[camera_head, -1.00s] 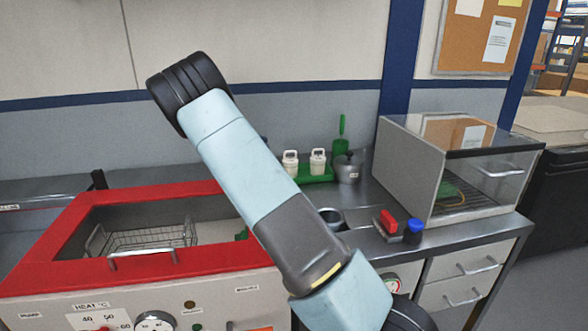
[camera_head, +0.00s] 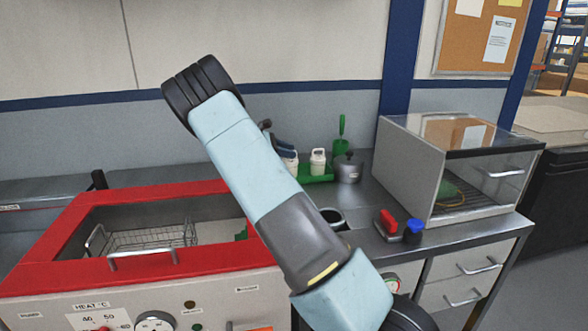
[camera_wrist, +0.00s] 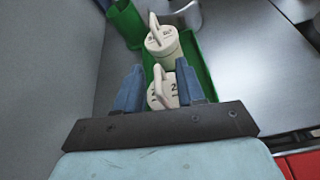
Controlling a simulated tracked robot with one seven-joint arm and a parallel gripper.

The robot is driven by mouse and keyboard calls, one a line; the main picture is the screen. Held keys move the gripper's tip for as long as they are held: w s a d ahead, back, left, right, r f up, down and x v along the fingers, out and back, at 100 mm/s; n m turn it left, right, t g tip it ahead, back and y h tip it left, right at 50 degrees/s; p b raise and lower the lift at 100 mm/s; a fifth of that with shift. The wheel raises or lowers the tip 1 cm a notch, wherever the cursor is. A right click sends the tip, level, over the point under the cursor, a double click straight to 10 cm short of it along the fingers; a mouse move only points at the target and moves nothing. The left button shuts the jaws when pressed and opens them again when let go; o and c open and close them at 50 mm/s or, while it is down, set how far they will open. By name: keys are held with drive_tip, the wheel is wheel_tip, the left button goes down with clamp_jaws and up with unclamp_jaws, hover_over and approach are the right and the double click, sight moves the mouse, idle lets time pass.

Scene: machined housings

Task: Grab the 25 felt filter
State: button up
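Two white felt filters with upright handles stand in a green tray (camera_wrist: 198,60). The nearer filter (camera_wrist: 163,95) shows a "2" on its top in the wrist view; the rest of its number is partly hidden. The farther filter (camera_wrist: 162,40) has marks too small to read for sure. It also shows in the head view (camera_head: 318,162), right of the nearer filter (camera_head: 291,160). My gripper (camera_wrist: 160,78) is open, its blue fingers on either side of the nearer filter's handle. I cannot tell whether they touch it.
A green scoop (camera_head: 341,133) and a grey lidded pot (camera_head: 348,168) stand by the tray. A clear-fronted cabinet (camera_head: 455,170) is to the right, with a red brush (camera_head: 386,222) and a blue-capped jar (camera_head: 413,231) before it. A red-rimmed bath (camera_head: 50,255) with a wire basket is at left.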

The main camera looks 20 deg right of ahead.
drive_tip(key=shift+x, duration=1.55)
drive_tip(key=shift+c, duration=0.5)
clamp_jaws()
